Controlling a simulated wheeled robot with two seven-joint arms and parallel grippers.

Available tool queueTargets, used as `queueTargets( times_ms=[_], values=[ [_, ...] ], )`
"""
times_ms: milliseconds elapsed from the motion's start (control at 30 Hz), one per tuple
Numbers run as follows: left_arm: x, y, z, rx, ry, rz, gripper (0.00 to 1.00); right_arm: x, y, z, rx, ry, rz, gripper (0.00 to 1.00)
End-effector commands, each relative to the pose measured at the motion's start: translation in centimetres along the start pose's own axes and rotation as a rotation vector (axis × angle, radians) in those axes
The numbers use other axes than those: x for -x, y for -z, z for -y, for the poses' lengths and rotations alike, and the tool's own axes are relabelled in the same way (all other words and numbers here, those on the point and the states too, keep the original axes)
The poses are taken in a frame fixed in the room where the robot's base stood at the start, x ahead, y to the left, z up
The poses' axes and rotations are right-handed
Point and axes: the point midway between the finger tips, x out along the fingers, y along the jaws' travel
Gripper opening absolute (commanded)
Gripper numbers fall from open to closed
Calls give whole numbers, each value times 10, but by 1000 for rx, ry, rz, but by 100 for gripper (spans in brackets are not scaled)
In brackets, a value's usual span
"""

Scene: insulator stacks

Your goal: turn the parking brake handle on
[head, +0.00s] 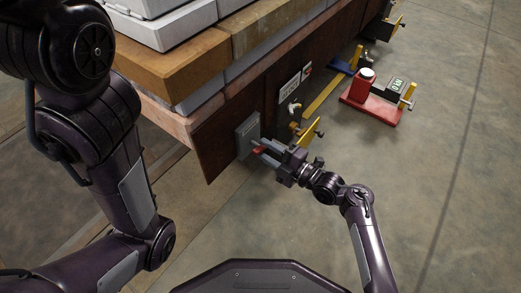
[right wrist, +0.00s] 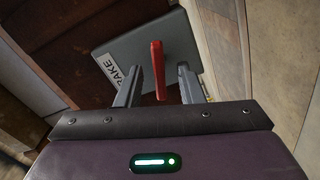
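The brake box (head: 246,132) is a grey plate on the brown side panel of the cart, left of my right gripper in the head view. In the right wrist view the grey plate (right wrist: 199,38) carries a white label ending in "AKE". The red handle (right wrist: 158,72) sticks out from the plate toward the camera. My right gripper (right wrist: 158,88) is open, with the handle between its fingers and a gap on both sides. In the head view the right gripper (head: 264,149) is at the box and partly covers the red handle (head: 258,151). My left gripper is out of view.
The cart carries stacked tan and grey blocks (head: 190,75). Beyond my right gripper stand yellow levers (head: 309,132) and a white panel (head: 289,88).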

Motion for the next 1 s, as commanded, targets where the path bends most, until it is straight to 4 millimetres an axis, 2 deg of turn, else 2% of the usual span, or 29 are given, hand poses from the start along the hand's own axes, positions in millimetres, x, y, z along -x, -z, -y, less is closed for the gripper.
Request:
queueTargets(
  times_ms=[33,200,467,733,1000],
  values=[
    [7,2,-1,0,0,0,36,-7,-1,2,0,-4,-1,34],
    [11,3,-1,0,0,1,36,-19,0,1,0,0,0,34],
    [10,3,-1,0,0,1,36,-21,0,0,0,1,1,34],
    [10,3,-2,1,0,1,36,-21,0,0,0,1,1,2],
    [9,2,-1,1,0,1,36,-21,0,0,-9,2,1,0]
  ],
)
